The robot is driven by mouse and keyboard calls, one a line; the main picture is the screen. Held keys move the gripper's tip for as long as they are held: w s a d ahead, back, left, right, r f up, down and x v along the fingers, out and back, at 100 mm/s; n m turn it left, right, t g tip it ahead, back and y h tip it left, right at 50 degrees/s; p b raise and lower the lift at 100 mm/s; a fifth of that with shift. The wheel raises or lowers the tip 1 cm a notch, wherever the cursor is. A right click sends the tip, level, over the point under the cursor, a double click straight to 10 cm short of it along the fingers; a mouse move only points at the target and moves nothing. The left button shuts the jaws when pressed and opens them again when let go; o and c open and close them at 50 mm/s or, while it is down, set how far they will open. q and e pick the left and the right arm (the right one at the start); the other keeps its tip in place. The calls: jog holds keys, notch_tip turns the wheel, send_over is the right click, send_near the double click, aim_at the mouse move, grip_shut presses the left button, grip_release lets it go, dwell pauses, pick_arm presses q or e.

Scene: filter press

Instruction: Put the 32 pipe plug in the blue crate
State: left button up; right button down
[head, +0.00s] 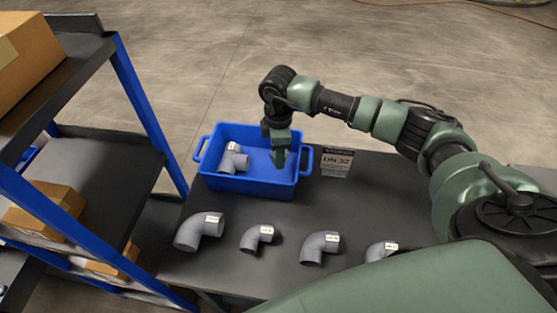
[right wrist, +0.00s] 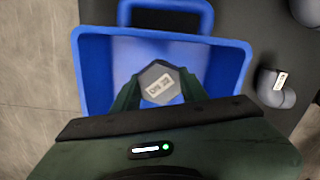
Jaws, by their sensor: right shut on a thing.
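The blue crate (head: 242,187) stands open on the dark table, and it also fills much of the right wrist view (right wrist: 92,65). My right gripper (head: 280,160) points down over the right part of the crate. In the right wrist view its fingers (right wrist: 158,95) are shut on a grey six-sided pipe plug (right wrist: 158,80) with a white label that seems to read DN 32. The plug is hidden in the head view. I cannot tell how far it is above the crate floor. My left gripper is not in view.
A grey tee fitting (head: 232,158) lies in the left part of the crate. A card reading DN 32 (head: 337,162) stands right of the crate. Several grey elbows, such as this one (head: 200,232), line the table's front. A blue-framed shelf (head: 150,115) with cartons stands left.

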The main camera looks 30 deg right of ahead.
jog(key=shift+f, duration=0.4)
notch_tip(320, 180, down, 3)
jog(key=shift+f+p, duration=0.2)
jog(key=shift+p, duration=0.1)
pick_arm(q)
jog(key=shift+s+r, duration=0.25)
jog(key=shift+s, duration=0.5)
pick_arm(e)
jog(key=shift+f, duration=0.15)
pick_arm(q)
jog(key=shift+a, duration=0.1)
pick_arm(e)
jog(key=shift+f, duration=0.2)
jog(key=c, duration=0.8)
grip_release()
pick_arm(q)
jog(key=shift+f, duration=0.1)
pick_arm(e)
jog(key=shift+o, duration=0.2)
jog(key=shift+r, duration=0.15)
